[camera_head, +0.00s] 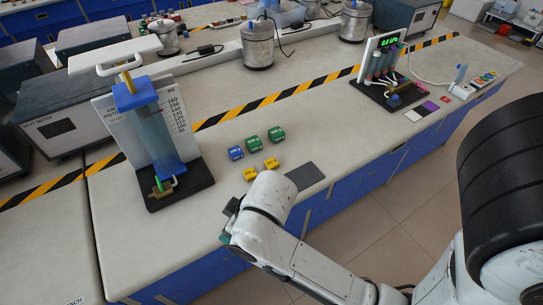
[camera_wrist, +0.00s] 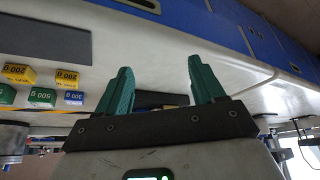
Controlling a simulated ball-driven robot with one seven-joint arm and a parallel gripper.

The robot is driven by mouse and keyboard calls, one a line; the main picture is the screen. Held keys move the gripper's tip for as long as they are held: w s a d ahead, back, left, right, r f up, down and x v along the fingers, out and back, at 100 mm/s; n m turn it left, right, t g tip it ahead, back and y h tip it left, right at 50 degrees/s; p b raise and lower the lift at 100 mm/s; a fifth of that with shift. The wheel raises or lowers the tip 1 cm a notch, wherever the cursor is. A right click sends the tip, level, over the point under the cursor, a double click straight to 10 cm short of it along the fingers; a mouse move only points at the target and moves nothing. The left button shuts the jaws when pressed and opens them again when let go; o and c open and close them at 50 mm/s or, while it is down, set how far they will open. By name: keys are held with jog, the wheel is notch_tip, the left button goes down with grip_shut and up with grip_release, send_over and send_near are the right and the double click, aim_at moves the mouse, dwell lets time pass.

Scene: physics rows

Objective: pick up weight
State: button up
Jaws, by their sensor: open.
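Several small block weights lie on the bench: a blue one (camera_head: 236,153), a green one (camera_head: 252,142), another green one (camera_head: 276,134), and two yellow ones (camera_head: 250,174) (camera_head: 271,164). In the wrist view, yellow weights (camera_wrist: 18,73) (camera_wrist: 67,79) marked 200, a green one (camera_wrist: 42,96) marked 500 and a blue one (camera_wrist: 74,97) show at the left. My gripper (camera_wrist: 162,80) has its two green fingers apart with nothing between them. In the head view it is at the bench's front, nearer me than the weights, and partly hidden by my wrist.
A dark flat pad (camera_head: 305,176) lies right of the yellow weights. A tall blue cylinder apparatus (camera_head: 165,130) with a scale board stands to the left. A striped tape (camera_head: 270,98) crosses the bench behind the weights. A tube device (camera_head: 385,75) stands at the back right.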

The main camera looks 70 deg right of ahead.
jog(key=w+d+r+m+h, duration=0.1)
jog(key=d, duration=0.3)
jog(key=w+d+m+h, duration=0.1)
jog(key=d+m, duration=0.1)
jog(key=d, duration=0.2)
jog(key=w+d+r+m+h, duration=0.1)
jog(key=d+m, duration=0.1)
jog(key=d, duration=0.2)
jog(key=shift+w+r+g, duration=0.25)
jog(key=shift+r+g, duration=0.1)
jog(key=shift+g, duration=0.05)
jog(key=d+r+m+g+h, duration=0.1)
jog(key=d+r+m, duration=0.2)
jog(key=d+m, duration=0.3)
jog(key=m+g+y, duration=0.4)
jog(key=m, duration=0.9)
send_over(272, 162)
notch_tip(272, 162, down, 10)
jog(key=shift+r, duration=0.1)
grip_shut()
jog(key=shift+r, duration=0.1)
